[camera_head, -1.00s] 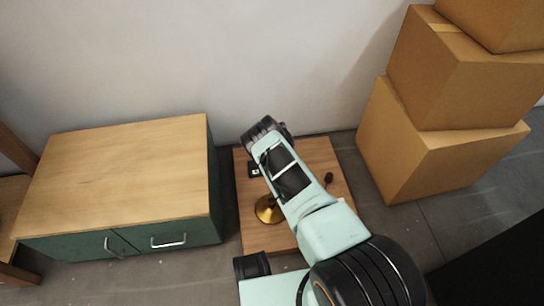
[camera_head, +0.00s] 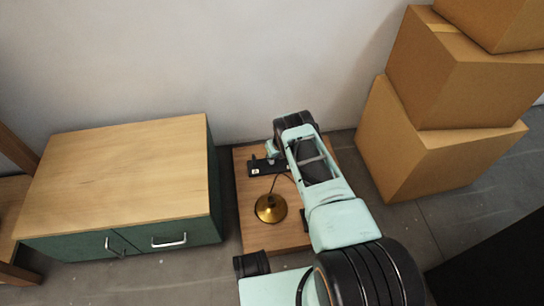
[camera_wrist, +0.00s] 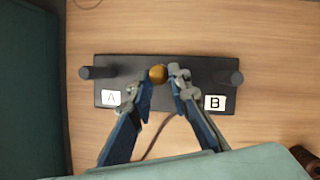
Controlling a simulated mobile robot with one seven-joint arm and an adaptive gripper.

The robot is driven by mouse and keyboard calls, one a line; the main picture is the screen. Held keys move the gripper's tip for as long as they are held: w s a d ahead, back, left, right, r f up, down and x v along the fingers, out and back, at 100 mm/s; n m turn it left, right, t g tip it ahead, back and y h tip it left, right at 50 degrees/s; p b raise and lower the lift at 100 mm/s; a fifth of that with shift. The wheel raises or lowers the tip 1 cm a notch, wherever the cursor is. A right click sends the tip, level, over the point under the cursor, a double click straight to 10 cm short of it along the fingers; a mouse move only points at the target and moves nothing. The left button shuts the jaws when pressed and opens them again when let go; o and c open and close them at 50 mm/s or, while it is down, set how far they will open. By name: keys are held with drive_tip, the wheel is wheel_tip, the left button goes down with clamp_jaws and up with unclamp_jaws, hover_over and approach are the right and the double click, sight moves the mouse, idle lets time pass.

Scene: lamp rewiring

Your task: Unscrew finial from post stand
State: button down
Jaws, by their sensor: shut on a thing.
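The post stand (camera_wrist: 205,70) is a black plate on the wooden tabletop, with label A at its left and label B at its right. A dark post (camera_wrist: 86,72) rises by A and another (camera_wrist: 236,78) by B; no finial shows on either. The finial (camera_wrist: 158,73) is a small gold ball between the fingertips of my gripper (camera_wrist: 161,80), which is shut on it over the middle of the stand. Its height above the plate is hard to tell. In the head view the left part of the stand (camera_head: 262,168) shows; my arm hides the rest.
A gold lamp base (camera_head: 271,208) with a thin dark cord stands in front of the stand on the low wooden table (camera_head: 255,240). A green cabinet with a wooden top (camera_head: 120,180) is to the left. Stacked cardboard boxes (camera_head: 430,150) stand to the right.

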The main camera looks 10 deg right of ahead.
drive_tip(key=n+y, duration=0.1)
drive_tip(key=n, duration=0.2)
drive_tip(key=shift+w+d, duration=0.1)
drive_tip(key=shift+d, duration=0.05)
drive_tip(key=shift+g, duration=0.3)
drive_tip(key=c, duration=1.3)
unclamp_jaws()
